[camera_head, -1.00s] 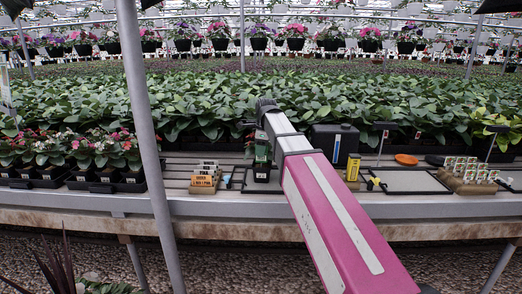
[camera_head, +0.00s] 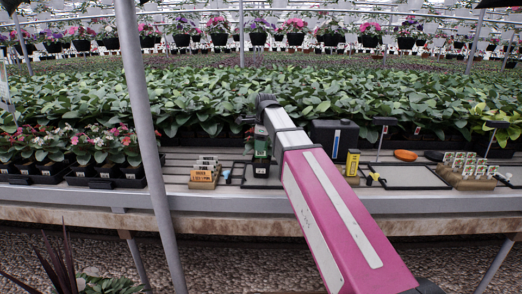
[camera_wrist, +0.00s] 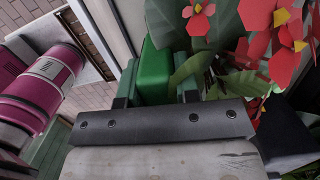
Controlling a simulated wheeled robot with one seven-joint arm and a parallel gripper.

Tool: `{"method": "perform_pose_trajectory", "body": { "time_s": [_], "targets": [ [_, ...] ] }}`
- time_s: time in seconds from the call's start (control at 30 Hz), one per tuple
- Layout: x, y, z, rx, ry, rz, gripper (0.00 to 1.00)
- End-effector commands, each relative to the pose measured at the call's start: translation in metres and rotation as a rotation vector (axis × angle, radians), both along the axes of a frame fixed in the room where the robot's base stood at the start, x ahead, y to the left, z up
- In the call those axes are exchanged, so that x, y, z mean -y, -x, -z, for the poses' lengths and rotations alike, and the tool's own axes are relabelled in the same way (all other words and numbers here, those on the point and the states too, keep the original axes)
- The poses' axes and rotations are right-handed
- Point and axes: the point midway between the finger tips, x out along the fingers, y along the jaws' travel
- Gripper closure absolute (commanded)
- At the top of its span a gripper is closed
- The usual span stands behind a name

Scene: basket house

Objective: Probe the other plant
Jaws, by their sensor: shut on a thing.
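My gripper (camera_wrist: 155,92) is shut on a green block-shaped tool (camera_wrist: 156,72), which shows between the two dark fingers in the wrist view. The tool's lower end is hidden there. A plant with red flowers (camera_wrist: 198,18) and green leaves is close on the right of the wrist view, beside the gripper. In the head view my gripper (camera_head: 262,145) is above the bench near the middle. A dark pot-like thing with green (camera_head: 261,168) is just below it. I cannot tell whether the tool touches soil.
Potted flowers in black trays (camera_head: 105,170) stand on the left of the bench (camera_head: 215,202). A grey post (camera_head: 150,140) rises in front.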

Motion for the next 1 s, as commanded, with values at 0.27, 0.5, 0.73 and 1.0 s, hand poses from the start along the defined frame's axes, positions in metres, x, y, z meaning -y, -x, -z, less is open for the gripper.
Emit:
{"method": "perform_pose_trajectory", "body": {
  "time_s": [0.27,0.5,0.73,1.0],
  "targets": [
    [0.0,0.0,0.0,0.0,0.0,0.0,0.95],
    [0.0,0.0,0.0,0.0,0.0,0.0,0.95],
    [0.0,0.0,-0.002,0.001,0.0,0.0,0.95],
    [0.0,-0.001,-0.019,0.0,0.0,0.0,0.95]
  ]
}}
